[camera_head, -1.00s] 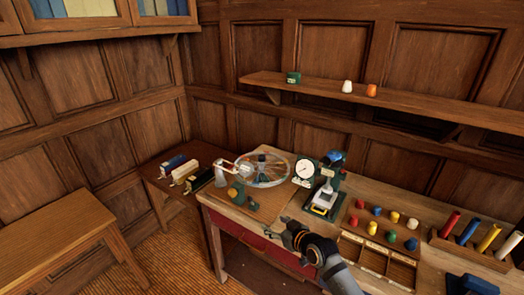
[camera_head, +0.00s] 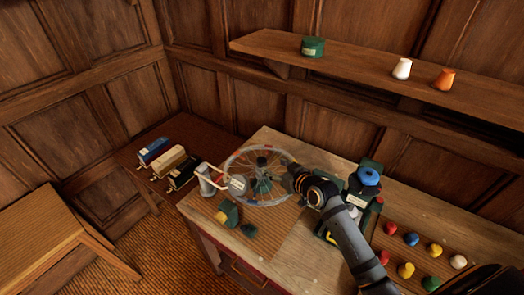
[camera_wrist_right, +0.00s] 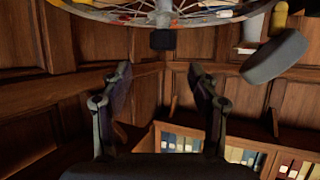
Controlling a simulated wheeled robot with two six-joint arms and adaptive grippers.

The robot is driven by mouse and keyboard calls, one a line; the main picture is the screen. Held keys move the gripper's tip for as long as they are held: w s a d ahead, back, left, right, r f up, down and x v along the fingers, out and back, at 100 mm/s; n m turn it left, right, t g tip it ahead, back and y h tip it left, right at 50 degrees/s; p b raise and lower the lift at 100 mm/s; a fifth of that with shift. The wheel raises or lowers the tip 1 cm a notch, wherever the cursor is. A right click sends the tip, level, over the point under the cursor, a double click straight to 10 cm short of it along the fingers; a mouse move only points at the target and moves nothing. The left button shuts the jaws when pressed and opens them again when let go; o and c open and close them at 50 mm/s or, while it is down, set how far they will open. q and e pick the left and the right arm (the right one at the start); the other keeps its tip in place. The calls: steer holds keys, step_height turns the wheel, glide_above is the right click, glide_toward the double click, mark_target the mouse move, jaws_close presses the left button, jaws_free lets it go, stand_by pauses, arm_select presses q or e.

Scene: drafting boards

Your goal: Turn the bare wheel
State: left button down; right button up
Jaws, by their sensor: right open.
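The bare wheel (camera_head: 262,203), a thin rim with spokes and a dark hub, lies roughly flat above the left part of the workbench. In the right wrist view its rim (camera_wrist_right: 100,15) and black hub end (camera_wrist_right: 162,40) show at the top. My right gripper (camera_head: 290,172) is at the wheel's right edge in the head view. In the right wrist view its two fingers (camera_wrist_right: 160,72) are apart with nothing between them. I cannot tell whether it touches the rim. My left gripper is not in view.
A white crank-like arm with a grey disc (camera_head: 238,184) stands left of the wheel. A green block (camera_head: 229,212) sits in front. A green device with a blue knob (camera_head: 369,176) is behind my right arm. Several coloured pegs (camera_head: 412,239) stand at right. The shelf (camera_head: 360,62) overhangs the back.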

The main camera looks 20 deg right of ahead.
mark_target(262, 160)
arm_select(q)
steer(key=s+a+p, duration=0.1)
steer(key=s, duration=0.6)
arm_select(e)
steer(key=x, duration=0.6)
steer(key=shift+a+p, duration=0.15)
steer(key=shift+p, duration=0.2)
steer(key=x, duration=0.2)
steer(key=shift+w+a+f, duration=0.1)
steer(key=shift+w+f, duration=0.05)
steer(key=shift+w, duration=0.2)
steer(key=shift+w+a, duration=0.15)
steer(key=shift+w, duration=0.05)
steer(key=shift+w+f, duration=0.1)
steer(key=c, duration=0.4)
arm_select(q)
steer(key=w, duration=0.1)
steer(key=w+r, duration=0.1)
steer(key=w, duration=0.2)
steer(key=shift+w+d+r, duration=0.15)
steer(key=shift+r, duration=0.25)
arm_select(e)
jaws_close()
